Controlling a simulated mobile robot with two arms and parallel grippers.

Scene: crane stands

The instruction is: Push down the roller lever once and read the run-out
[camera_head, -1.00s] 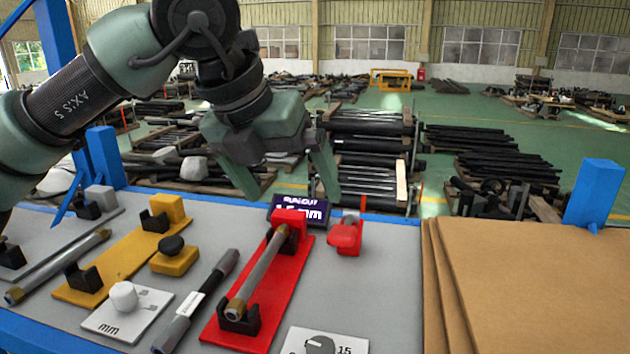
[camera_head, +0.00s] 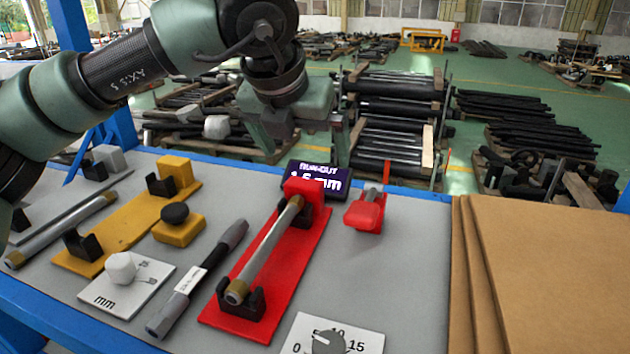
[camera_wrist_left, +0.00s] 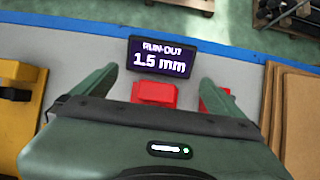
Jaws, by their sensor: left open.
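The red roller lever block (camera_head: 366,212) with a small grey piece on top sits right of the red stand. The red stand (camera_head: 290,290) bears a grey rod with brass ends (camera_head: 265,250) in black holders. The dark display (camera_head: 320,180) behind it reads run-out 1.5 mm, clearly so in the left wrist view (camera_wrist_left: 162,60). My left gripper (camera_head: 306,150) is open and empty, above the display area at the bench's back edge. In the left wrist view its right finger partly hides the red lever (camera_wrist_left: 214,98). My right gripper is out of view.
A yellow stand (camera_head: 120,235), a yellow block with black knob (camera_head: 178,228), a white mm dial plate (camera_head: 125,285) and a dark pen-like tool (camera_head: 200,280) lie left. Another numbered dial (camera_head: 330,340) is in front. Brown boards (camera_head: 540,260) fill the right.

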